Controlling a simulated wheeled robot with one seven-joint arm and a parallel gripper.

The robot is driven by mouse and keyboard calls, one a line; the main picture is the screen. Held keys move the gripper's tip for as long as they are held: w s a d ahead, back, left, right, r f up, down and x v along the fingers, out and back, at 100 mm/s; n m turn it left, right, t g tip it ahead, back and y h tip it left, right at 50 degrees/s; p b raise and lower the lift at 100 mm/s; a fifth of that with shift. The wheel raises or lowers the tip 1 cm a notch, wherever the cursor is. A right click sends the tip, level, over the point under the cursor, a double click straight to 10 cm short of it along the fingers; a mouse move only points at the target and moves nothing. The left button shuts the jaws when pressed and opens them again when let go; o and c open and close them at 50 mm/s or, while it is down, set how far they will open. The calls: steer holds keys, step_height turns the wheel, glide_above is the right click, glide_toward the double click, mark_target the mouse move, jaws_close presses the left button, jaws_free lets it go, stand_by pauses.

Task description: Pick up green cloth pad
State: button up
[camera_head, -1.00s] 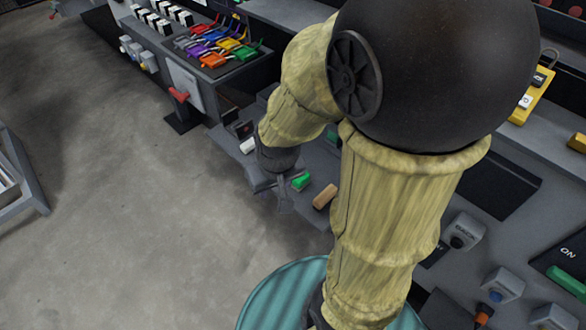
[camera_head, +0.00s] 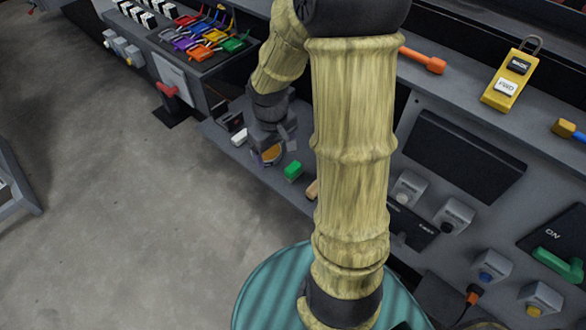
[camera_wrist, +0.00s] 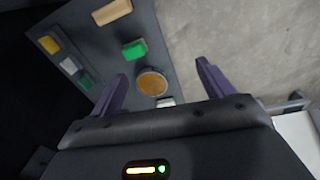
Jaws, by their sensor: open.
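The green cloth pad (camera_head: 293,170) lies on the grey lower ledge as a small green block. It also shows in the wrist view (camera_wrist: 134,50), beyond my fingers and a little left of the middle of the gap. My gripper (camera_wrist: 162,72) is open with nothing between its two purple fingers. In the head view my gripper (camera_head: 272,147) is above the ledge, left of and behind the pad. The pad is apart from the fingers.
A round orange-brown item (camera_wrist: 152,82) lies beside the pad, nearer the gripper. A tan block (camera_wrist: 112,11) lies on the pad's other side. A white block (camera_head: 239,137) sits left of my gripper. Grey floor (camera_wrist: 220,35) is open beyond the ledge edge.

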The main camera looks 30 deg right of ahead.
steer(key=n+p, duration=0.1)
glide_above(293, 166)
step_height(293, 166, down, 2)
steer(key=shift+g+y, duration=0.3)
step_height(293, 166, down, 12)
steer(key=shift+w+f, duration=0.1)
steer(key=shift+f, duration=0.05)
step_height(293, 166, down, 5)
steer(key=shift+f, duration=0.1)
steer(key=shift+s, duration=0.2)
stand_by(0.4)
stand_by(0.3)
steer(key=c, duration=1.1)
